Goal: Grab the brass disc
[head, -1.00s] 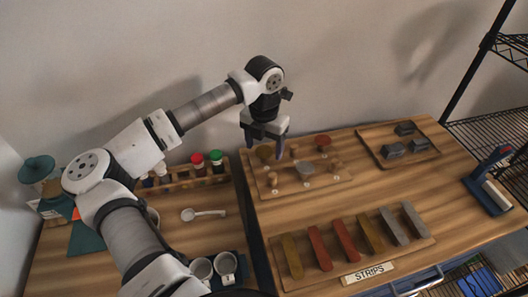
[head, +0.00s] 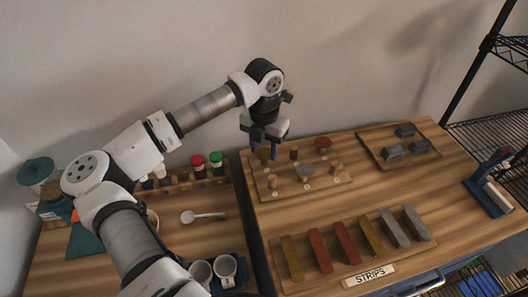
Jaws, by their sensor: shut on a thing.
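The brass disc (head: 263,154) is at the back left of a wooden board (head: 322,189) on the right-hand table. My gripper (head: 264,148) points down at it from above, with its fingers closed in around the disc. The fingers partly hide the disc, and I cannot tell whether it is clear of the board.
A reddish disc (head: 323,142), a grey disc (head: 305,170) and short wooden pegs (head: 294,154) share the board. A strips tray (head: 410,249) lies in front, and a tray of dark blocks (head: 373,151) at the back right. Jars (head: 216,160) stand at left.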

